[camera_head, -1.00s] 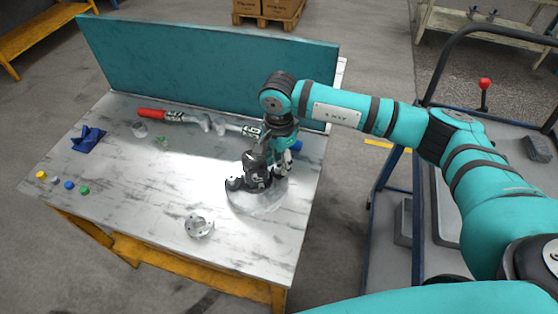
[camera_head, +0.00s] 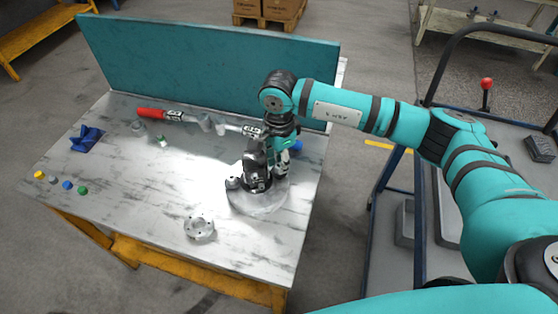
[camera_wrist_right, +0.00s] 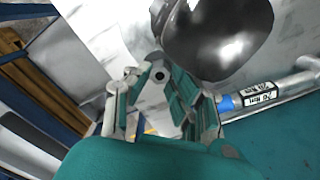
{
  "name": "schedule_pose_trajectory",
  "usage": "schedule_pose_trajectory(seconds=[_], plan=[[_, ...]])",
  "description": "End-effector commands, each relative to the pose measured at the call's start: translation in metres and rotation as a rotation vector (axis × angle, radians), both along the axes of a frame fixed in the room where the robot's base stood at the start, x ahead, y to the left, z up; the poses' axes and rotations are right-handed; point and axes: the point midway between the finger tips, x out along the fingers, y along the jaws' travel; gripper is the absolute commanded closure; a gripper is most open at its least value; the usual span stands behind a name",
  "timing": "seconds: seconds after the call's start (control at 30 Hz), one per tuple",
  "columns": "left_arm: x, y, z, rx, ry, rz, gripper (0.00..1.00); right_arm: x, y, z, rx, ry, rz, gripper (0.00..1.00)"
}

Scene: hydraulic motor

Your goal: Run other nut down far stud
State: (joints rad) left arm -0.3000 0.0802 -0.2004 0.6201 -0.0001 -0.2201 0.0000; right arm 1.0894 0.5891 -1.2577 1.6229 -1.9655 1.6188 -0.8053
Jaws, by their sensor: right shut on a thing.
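My right gripper (camera_head: 259,182) points down over the motor's round grey base (camera_head: 258,207) on the workbench and hides much of it. In the right wrist view, its fingers (camera_wrist_right: 160,73) close around a small grey nut-like piece (camera_wrist_right: 159,76) with a dark hole. The stud under it is hidden, so I cannot tell how far down the nut sits. A dark, shiny rounded metal part (camera_wrist_right: 215,35) lies close beside the fingertips. A grey knob-like part (camera_head: 233,183) stands at the left of the base. My left gripper is not in view.
A teal panel (camera_head: 200,65) closes the back. A cart (camera_head: 430,225) stands right.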

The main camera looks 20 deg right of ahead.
Motion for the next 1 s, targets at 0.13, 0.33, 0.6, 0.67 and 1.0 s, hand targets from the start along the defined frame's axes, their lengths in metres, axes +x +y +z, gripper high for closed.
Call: schedule_pose_trajectory(seconds=[0.13,0.33,0.6,0.67,1.0], plan=[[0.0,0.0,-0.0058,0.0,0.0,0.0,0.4,-0.0002,0.0004,-0.002,0.001,0.001,-0.214,1.0],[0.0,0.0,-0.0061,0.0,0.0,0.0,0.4,-0.0002,0.0002,-0.001,0.0,0.001,-0.321,1.0],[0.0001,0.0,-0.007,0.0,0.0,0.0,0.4,-0.0003,0.0001,-0.0015,0.0,0.002,-0.354,1.0],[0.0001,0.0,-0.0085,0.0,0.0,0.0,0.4,-0.0003,0.0001,-0.0021,0.0,0.002,-0.422,1.0],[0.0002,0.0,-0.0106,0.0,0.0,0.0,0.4,0.0,0.0,-0.0017,-0.001,0.0,-0.721,1.0]])
